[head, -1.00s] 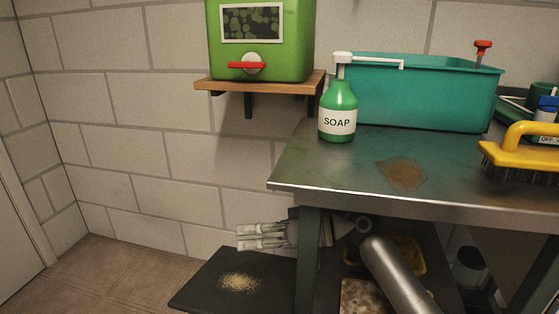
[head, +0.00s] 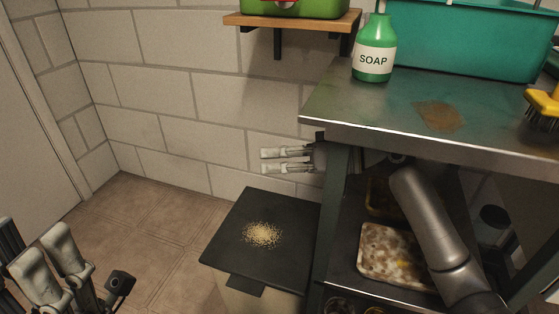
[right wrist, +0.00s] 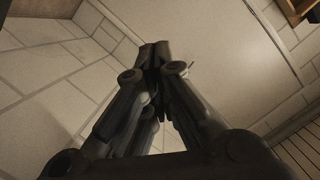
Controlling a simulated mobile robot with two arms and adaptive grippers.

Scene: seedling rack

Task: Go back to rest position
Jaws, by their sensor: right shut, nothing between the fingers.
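My right gripper (head: 264,160) is beside the table's left end, below the level of its top, with its pale fingers pointing left in front of the wall. My grey right arm reaches to it from the lower right, under the tabletop. In the right wrist view the dark fingers (right wrist: 155,48) meet at their tips with nothing between them. My left gripper (head: 42,245) is at the bottom left corner over the floor, with two pale fingers showing. Whether its fingers are closed is not clear.
The steel table (head: 365,115) holds a soap bottle (head: 374,45), a teal tub (head: 465,40) and a yellow brush (head: 543,103). A dark-lidded bin (head: 240,195) with spilled grains stands below my right gripper. A stained tray (head: 365,262) lies on the lower shelf. Floor at left is open.

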